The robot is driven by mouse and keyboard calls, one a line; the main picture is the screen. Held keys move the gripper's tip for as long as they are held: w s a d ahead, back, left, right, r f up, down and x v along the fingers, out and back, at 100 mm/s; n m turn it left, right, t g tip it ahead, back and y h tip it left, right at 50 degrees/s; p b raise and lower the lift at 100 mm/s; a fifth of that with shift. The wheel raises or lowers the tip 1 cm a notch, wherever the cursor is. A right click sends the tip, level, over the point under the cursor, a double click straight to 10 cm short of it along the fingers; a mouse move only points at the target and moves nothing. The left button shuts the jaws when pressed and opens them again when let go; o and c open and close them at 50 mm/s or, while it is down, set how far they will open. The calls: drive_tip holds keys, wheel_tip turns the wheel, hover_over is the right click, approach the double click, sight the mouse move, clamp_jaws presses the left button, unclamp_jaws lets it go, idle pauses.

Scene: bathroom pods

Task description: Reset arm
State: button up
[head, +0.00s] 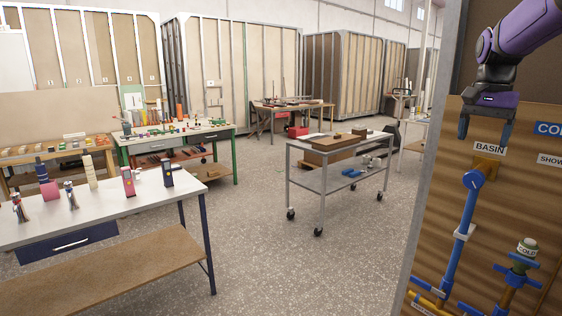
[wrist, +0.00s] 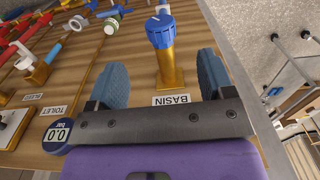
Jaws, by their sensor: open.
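My gripper (head: 485,138) is at the upper right of the head view, in front of the wooden panel. Its two blue fingers are apart with nothing held between them. In the wrist view my gripper (wrist: 163,70) spans either side of a brass stub with a blue round knob (wrist: 160,31). The knob lies beyond the fingertips and looks clear of them; the exact gap in depth cannot be told. In the head view the blue knob (head: 473,180) is just below my gripper, beside the BASIN label (head: 489,148).
The wooden panel (head: 450,215) carries blue pipes and a COLD valve (head: 527,247). A round gauge (wrist: 60,135) reads 0.0 bar. A metal post borders the panel's left. A wheeled cart (head: 322,180) and a white workbench (head: 95,208) stand left, with clear floor between.

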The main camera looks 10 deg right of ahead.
drive_tip(key=s+a+f+n+t, duration=0.2)
drive_tip(key=s+a+n, duration=0.4)
drive_tip(key=s+a, duration=0.4)
drive_tip(key=s+a+f+n+t, duration=0.3)
drive_tip(key=s+a+f+n, duration=0.1)
drive_tip(key=s+a, duration=0.6)
drive_tip(key=a+n, duration=0.1)
drive_tip(key=a, duration=0.2)
drive_tip(key=shift+f+n, duration=0.35)
drive_tip(key=shift+n, duration=0.05)
